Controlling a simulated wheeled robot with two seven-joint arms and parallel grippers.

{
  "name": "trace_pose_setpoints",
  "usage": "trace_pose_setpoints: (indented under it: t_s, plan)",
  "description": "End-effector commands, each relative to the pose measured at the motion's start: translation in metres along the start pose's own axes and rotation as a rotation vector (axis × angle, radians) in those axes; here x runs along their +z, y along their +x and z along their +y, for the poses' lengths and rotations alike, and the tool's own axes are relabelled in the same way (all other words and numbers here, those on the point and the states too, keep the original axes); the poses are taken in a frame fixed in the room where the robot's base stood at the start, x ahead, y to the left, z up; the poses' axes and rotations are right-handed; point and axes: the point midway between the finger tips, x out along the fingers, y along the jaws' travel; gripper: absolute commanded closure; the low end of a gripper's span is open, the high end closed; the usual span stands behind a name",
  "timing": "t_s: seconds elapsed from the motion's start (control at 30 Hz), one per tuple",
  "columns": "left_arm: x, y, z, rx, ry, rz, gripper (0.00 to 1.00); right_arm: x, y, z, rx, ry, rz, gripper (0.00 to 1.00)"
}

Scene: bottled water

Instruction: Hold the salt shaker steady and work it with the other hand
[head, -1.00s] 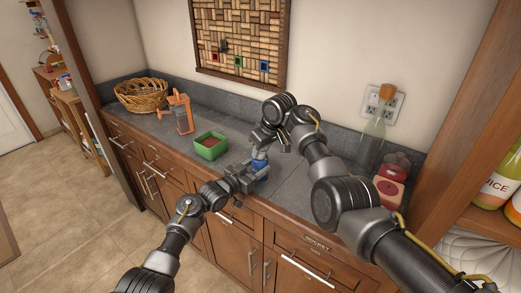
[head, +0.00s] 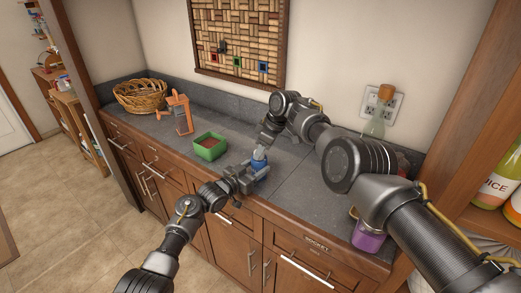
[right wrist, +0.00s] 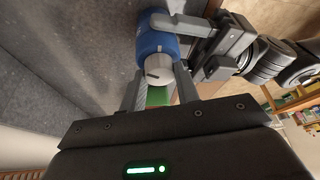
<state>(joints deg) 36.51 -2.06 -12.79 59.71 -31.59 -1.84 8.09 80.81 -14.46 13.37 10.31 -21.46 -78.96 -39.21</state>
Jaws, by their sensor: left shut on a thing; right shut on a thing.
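The salt shaker has a blue body (head: 260,164) and a pale grey top. It stands upright near the counter's front edge. In the right wrist view the body (right wrist: 155,42) and the top (right wrist: 158,68) both show. My left gripper (head: 252,174) is shut on the blue body from the front left. My right gripper (head: 262,149) comes from above and behind, and its fingers (right wrist: 160,88) are shut on the top. Fingers of both grippers partly hide the shaker.
A green box (head: 210,154) stands left of the shaker. An orange stand (head: 179,114) and a wicker basket (head: 140,96) are further left. A corked bottle (head: 375,127) stands at the back right, a purple jar (head: 368,240) at the front right. The counter's middle (head: 300,190) is clear.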

Motion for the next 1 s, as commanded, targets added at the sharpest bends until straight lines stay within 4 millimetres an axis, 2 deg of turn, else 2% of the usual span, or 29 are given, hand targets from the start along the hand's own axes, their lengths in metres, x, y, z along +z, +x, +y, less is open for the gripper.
trace_pose_setpoints:
  t_s: [0.33, 0.37, 0.5, 0.83, 1.0]
  plan:
    - [0.001, 0.0, 0.0, 0.0, -0.001, -0.001, 0.68, 0.001, -0.001, 0.001, 0.002, 0.001, 0.0, 0.92]
    - [0.001, 0.0, 0.0, 0.0, -0.001, -0.001, 0.68, 0.001, -0.001, 0.001, 0.002, 0.001, 0.0, 0.65]
    - [0.001, 0.0, 0.0, 0.0, -0.001, -0.001, 0.68, 0.001, -0.001, 0.001, 0.001, 0.001, 0.0, 0.46]
    - [0.001, 0.0, 0.0, 0.0, -0.001, -0.001, 0.68, 0.0, -0.002, 0.001, 0.0, 0.0, 0.0, 0.46]
    - [0.001, 0.0, 0.0, 0.0, -0.001, -0.001, 0.68, 0.0, -0.015, 0.001, 0.001, -0.001, 0.0, 0.46]
